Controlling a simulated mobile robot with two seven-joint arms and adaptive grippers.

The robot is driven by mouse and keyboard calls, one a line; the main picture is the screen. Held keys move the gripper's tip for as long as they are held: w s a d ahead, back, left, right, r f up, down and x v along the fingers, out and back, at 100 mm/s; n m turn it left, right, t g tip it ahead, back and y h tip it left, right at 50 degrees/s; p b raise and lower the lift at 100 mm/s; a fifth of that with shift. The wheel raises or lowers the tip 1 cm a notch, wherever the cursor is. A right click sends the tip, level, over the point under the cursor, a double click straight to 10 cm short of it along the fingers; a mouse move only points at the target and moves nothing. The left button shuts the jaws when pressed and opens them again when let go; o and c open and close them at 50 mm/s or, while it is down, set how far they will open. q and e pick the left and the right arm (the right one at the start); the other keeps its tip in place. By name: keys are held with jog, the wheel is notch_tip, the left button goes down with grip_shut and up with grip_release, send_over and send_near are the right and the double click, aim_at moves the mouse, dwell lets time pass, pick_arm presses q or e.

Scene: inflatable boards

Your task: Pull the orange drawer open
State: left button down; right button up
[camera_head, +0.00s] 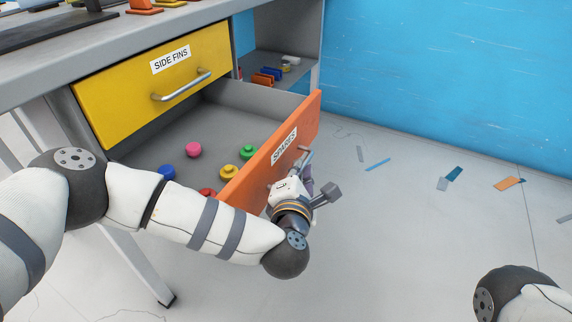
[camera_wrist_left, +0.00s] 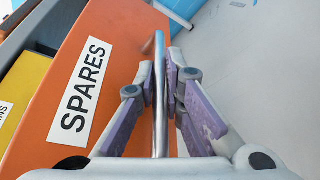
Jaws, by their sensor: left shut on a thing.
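The orange drawer (camera_head: 262,160), labelled SPARES, stands pulled well out below the yellow drawer, with its grey inside showing. Its orange front also fills the left of the left wrist view (camera_wrist_left: 105,40). My left gripper (camera_head: 303,172) is at the outer side of this front. In the left wrist view its two purple-padded fingers (camera_wrist_left: 165,88) are shut on the metal handle (camera_wrist_left: 160,120), one on each side of the bar. My arm hides the lower part of the front in the head view. My right gripper is not in view; only part of that arm shows at the bottom right.
Several coloured knobbed pieces, including a pink one (camera_head: 194,149) and a green one (camera_head: 248,152), lie in the drawer. The closed yellow SIDE FINS drawer (camera_head: 150,85) is above. Scraps (camera_head: 450,178) lie on the otherwise open floor at right.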

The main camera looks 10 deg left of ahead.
pick_arm(q)
jog(key=shift+s+d+f, duration=0.1)
jog(key=shift+d, duration=0.1)
jog(key=c, duration=1.7)
grip_release()
jog(key=v, duration=1.2)
jog(key=shift+r, duration=0.2)
